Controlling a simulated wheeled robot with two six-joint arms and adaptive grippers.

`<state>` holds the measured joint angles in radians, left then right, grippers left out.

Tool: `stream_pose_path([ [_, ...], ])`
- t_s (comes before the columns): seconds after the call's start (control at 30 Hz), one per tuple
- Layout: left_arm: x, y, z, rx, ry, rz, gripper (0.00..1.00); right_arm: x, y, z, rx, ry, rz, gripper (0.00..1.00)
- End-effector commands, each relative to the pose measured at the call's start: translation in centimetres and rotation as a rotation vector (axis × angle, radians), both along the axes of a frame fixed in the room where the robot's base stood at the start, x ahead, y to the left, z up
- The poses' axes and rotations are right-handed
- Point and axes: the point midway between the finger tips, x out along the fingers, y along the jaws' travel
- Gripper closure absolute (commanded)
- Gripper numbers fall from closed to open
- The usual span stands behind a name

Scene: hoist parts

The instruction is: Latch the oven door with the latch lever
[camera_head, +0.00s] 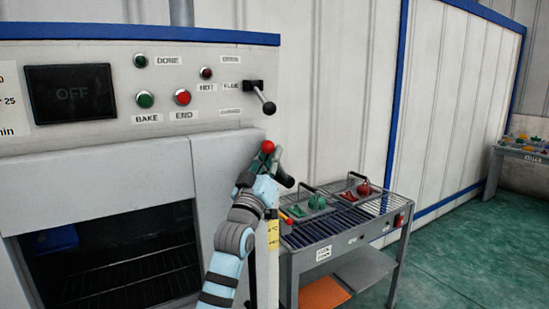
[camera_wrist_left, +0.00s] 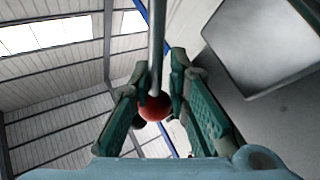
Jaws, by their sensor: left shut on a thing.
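The latch lever shows as a red ball knob (camera_head: 268,147) on the oven's right side. In the left wrist view its red ball (camera_wrist_left: 154,107) sits at the end of a grey rod (camera_wrist_left: 157,45) that runs in from the top. My left gripper (camera_head: 262,167) is shut on the lever, with a green-padded finger on each side of the rod and ball. The oven door (camera_head: 100,165) is a light grey frame around a dark area where racks show. I cannot tell if it is fully closed. The latch's catch is hidden. My right gripper is not in view.
The control panel (camera_head: 112,92) above has buttons, a dark display reading OFF and a black-knobbed flue lever (camera_head: 266,100) just above my gripper. A grey slatted table (camera_head: 340,230) with red and green parts stands close at right. Green floor (camera_head: 460,235) lies open beyond.

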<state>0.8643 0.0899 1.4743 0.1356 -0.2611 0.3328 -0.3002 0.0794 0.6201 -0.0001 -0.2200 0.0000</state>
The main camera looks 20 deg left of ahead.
Motion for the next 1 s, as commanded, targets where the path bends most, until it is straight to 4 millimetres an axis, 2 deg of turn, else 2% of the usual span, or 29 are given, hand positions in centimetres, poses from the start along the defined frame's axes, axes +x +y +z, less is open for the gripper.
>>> stream_pose_path([
  [0.03, 0.17, 0.01, -0.66, 0.003, 0.013, 0.002, 1.0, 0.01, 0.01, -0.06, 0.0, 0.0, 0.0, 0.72],
  [0.63, 0.23, -0.09, -0.73, 0.002, 0.016, 0.0, 1.0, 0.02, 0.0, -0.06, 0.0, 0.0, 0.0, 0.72],
  [0.67, 0.23, -0.09, -0.73, 0.002, 0.015, 0.001, 0.79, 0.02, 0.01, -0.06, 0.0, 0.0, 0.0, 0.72],
  [0.8, 0.2, -0.14, -0.53, 0.002, 0.011, -0.001, 0.57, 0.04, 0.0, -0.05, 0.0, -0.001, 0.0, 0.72],
  [0.83, 0.19, -0.14, -0.49, 0.002, 0.01, -0.001, 0.53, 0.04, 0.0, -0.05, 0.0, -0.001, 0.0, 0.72],
  [1.0, 0.17, -0.17, -0.31, 0.002, 0.007, -0.002, 0.53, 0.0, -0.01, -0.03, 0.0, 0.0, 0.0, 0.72],
])
